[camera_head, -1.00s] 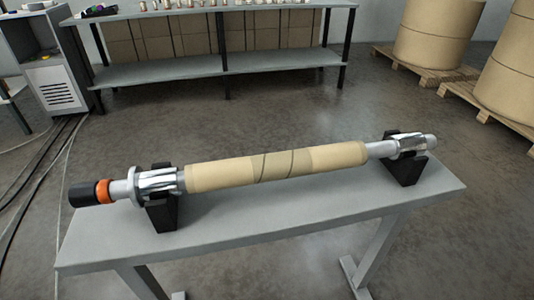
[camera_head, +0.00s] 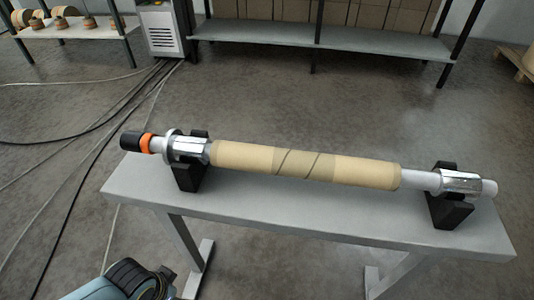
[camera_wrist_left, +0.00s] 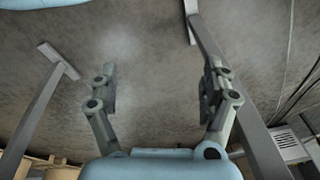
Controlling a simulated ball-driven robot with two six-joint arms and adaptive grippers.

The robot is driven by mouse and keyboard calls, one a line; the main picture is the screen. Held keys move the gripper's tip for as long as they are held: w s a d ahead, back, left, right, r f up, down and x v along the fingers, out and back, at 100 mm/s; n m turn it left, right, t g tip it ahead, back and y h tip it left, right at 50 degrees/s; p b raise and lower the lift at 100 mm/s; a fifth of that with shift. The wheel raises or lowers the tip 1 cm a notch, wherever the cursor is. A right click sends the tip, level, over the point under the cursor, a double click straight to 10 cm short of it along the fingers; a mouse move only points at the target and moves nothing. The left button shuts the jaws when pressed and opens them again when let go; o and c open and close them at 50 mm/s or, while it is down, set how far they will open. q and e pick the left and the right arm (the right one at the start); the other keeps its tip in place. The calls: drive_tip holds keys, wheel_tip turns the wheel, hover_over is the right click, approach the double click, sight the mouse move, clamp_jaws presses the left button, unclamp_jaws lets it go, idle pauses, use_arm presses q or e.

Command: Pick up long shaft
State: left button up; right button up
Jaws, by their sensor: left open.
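The long shaft (camera_head: 420,179) lies level across two black cradles, one near each end (camera_head: 189,174) (camera_head: 449,206), on a narrow grey table (camera_head: 300,211). A tan kraft-wrapped core (camera_head: 245,157) covers its middle. Its left end has an orange ring and a black cap (camera_head: 131,139). My left gripper (camera_wrist_left: 160,88) is open and empty in the left wrist view, with floor and table legs behind its fingers. The shaft is not clearly seen in that view. In the head view only part of my left arm shows at the bottom left, below the table. My right gripper is not in view.
Cables (camera_head: 110,125) run over the floor at the left. A shelf with small rolls (camera_head: 60,25), a grey cabinet (camera_head: 160,30) and a long rack (camera_head: 320,40) stand behind. A pallet (camera_head: 515,62) is at the far right. Floor between table and rack is clear.

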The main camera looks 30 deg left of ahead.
use_arm(q)
drive_tip(key=w+d+r+m+t+p, duration=0.15)
drive_tip(key=w+r, duration=0.25)
drive_tip(key=r, duration=0.8)
drive_tip(key=w+d+r+n+p, duration=0.1)
drive_tip(key=w+r+p, duration=0.25)
drive_tip(key=r, duration=0.85)
wheel_tip(320, 180, up, 9)
drive_tip(key=m+h+p, duration=0.2)
drive_tip(key=m+h, duration=0.3)
drive_tip(key=m, duration=0.9)
hover_over(292, 155)
drive_tip(key=s+a, duration=0.2)
drive_tip(key=a, duration=0.1)
drive_tip(key=shift+s+d+r, duration=0.1)
drive_tip(key=shift+s+d, duration=0.05)
drive_tip(key=shift+d, duration=0.05)
drive_tip(key=x, duration=0.5)
drive_tip(key=shift+r, duration=0.1)
drive_tip(key=x, duration=0.6)
drive_tip(key=shift+s, duration=0.1)
